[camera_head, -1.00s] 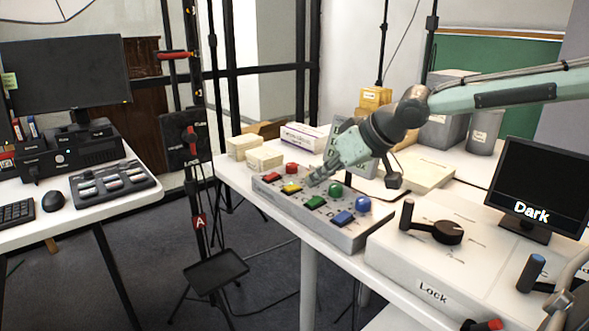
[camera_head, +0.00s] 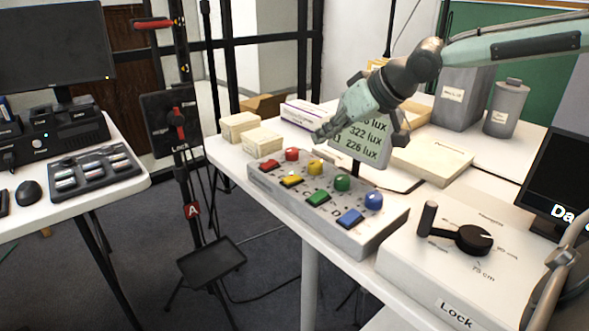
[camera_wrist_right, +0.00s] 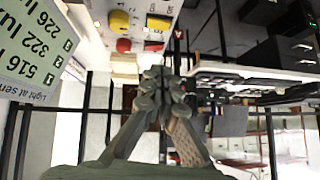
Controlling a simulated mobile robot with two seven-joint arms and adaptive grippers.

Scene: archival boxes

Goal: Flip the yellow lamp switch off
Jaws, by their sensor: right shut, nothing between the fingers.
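The control box (camera_head: 377,239) has a row of coloured rocker switches along its front, each with a round knob or lamp of the same colour behind it. The yellow switch (camera_head: 291,180) is second from the left, in front of the round yellow lamp (camera_head: 315,167). Both show upside down in the wrist view, the switch (camera_wrist_right: 157,22) and the lamp (camera_wrist_right: 118,21). I cannot tell which way the switch is tilted. My right gripper (camera_head: 319,134) is shut and empty, above and behind the lamp, touching nothing. My left gripper is out of view.
A lux display (camera_head: 362,141) stands behind the box. Two cream blocks (camera_head: 262,140) sit to its left. A dial box marked Lock (camera_head: 440,270) is close on its right. A stand with a small tray (camera_head: 212,263) is left of the table edge.

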